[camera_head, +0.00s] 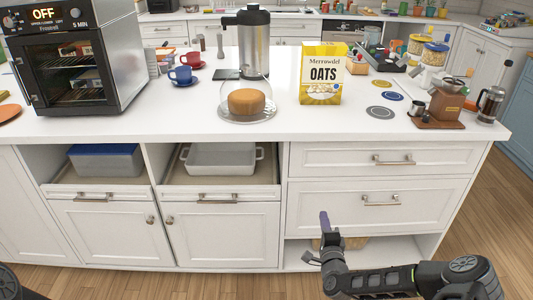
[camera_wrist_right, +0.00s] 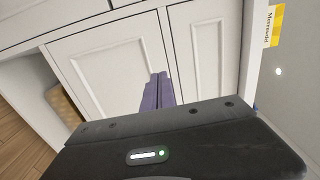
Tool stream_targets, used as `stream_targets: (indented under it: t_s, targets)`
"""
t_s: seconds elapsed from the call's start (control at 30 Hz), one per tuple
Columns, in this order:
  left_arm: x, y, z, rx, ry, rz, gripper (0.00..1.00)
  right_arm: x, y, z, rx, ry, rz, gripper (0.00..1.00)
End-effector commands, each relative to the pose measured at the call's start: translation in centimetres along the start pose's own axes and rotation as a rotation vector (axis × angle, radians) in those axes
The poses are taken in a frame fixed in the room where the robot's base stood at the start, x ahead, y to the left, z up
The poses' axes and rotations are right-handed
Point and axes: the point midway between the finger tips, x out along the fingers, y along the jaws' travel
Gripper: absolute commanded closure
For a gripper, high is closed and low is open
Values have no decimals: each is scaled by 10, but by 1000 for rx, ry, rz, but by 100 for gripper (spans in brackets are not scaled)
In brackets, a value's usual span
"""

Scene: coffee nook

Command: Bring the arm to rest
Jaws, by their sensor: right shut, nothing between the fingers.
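My right gripper (camera_head: 324,222) is in front of the lower right part of the white island, level with the lower edge of its drawers. Its purple fingers are shut together with nothing between them; they also show in the right wrist view (camera_wrist_right: 157,92), pointing toward the white cabinet fronts. My right arm comes in from the lower right corner of the head view. My left gripper is not in view; only a dark piece of my own body shows at the lower left.
The white drawers (camera_head: 350,160) are shut; below them is an open shelf (camera_head: 405,250) with a woven item partly hidden by my gripper. The countertop (camera_head: 330,121) holds a toaster oven (camera_head: 75,55), a covered cake (camera_head: 247,101), an oats box (camera_head: 322,73) and a coffee grinder (camera_head: 443,105). Wooden floor (camera_head: 480,225) is clear at right.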

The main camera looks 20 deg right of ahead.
Motion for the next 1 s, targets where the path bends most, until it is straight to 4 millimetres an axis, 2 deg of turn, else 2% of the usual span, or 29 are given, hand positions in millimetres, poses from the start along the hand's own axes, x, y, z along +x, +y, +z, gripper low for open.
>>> stream_targets:
  t_s: [0.17, 0.23, 0.37, 0.47, 0.57, 0.6, 0.67, 0.7, 0.77, 0.8, 0.87, 0.9, 1.0]
  targets:
    - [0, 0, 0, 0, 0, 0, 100, 0, 1, 1, -27, -4, 5, 100]
    - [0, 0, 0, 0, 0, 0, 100, 0, 9, 6, -73, -25, 37, 100]
    - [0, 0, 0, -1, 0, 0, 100, -20, 51, 30, -165, -113, 191, 100]
    - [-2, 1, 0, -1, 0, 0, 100, -55, 91, 61, -246, -239, 345, 100]
    - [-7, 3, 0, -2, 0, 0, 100, -105, 122, 111, -337, -431, 493, 100]
    - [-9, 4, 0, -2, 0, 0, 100, -130, 132, 131, -376, -518, 548, 100]
    - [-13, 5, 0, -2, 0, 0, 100, -170, 144, 159, -435, -655, 625, 100]
    - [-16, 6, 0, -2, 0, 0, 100, -199, 149, 176, -474, -750, 673, 100]
    - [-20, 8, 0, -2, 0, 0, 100, -244, 153, 196, -538, -892, 739, 100]
    - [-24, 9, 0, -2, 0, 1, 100, -277, 153, 206, -581, -989, 783, 100]
    - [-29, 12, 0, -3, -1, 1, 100, -326, 149, 215, -654, -1137, 845, 100]
    - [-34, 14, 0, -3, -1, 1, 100, -357, 143, 216, -706, -1228, 884, 100]
    - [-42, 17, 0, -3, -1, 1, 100, -409, 127, 210, -820, -1382, 951, 100]
